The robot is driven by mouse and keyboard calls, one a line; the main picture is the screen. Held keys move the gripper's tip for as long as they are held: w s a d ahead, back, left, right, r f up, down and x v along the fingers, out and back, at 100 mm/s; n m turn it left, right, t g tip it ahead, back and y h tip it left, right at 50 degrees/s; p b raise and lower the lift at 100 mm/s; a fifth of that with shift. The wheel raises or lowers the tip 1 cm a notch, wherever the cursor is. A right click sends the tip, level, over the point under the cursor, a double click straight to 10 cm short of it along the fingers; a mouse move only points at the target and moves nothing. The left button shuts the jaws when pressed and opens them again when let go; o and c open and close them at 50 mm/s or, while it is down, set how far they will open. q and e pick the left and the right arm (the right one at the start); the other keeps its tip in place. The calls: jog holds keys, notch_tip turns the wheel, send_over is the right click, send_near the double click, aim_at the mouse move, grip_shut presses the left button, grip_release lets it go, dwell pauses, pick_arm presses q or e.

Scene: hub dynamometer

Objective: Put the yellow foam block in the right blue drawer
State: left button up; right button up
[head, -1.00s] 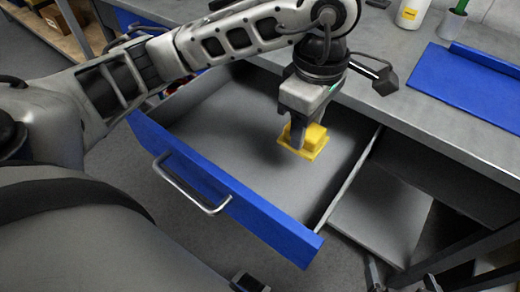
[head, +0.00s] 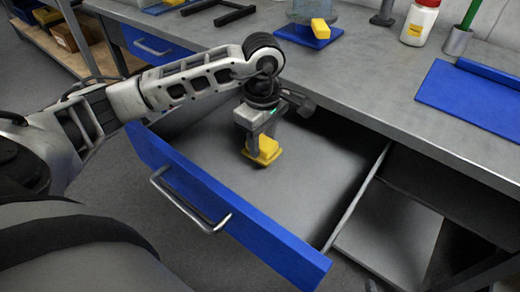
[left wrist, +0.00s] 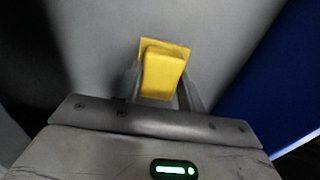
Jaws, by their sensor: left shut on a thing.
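The yellow foam block (head: 267,148) is between the fingers of my left gripper (head: 259,146), inside the open blue-fronted drawer (head: 225,212). In the left wrist view the block (left wrist: 162,75) sits between the two fingers, over the grey drawer floor. The gripper is shut on it. The block is low in the drawer; I cannot tell whether it touches the floor. The drawer is pulled well out and looks otherwise empty, though its back is in shadow under the bench. My right gripper is not in view.
The grey bench top (head: 370,85) overhangs the drawer's back. On it are a blue mat (head: 475,98), a white bottle (head: 420,22), a green-handled tool in a cup (head: 462,32) and another yellow piece (head: 320,29) on a blue pad. A closed blue drawer (head: 150,43) is at the left.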

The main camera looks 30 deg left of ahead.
pick_arm(q)
jog(key=shift+w+a+f, duration=0.1)
jog(key=shift+a+f, duration=0.2)
jog(key=shift+f, duration=0.05)
notch_tip(320, 180, down, 3)
jog(key=shift+r, duration=0.15)
jog(key=shift+f, duration=0.25)
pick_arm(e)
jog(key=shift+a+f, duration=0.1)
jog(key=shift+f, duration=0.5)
pick_arm(q)
jog(key=shift+f+b, duration=0.1)
jog(key=shift+b, duration=0.25)
jog(key=o, duration=1)
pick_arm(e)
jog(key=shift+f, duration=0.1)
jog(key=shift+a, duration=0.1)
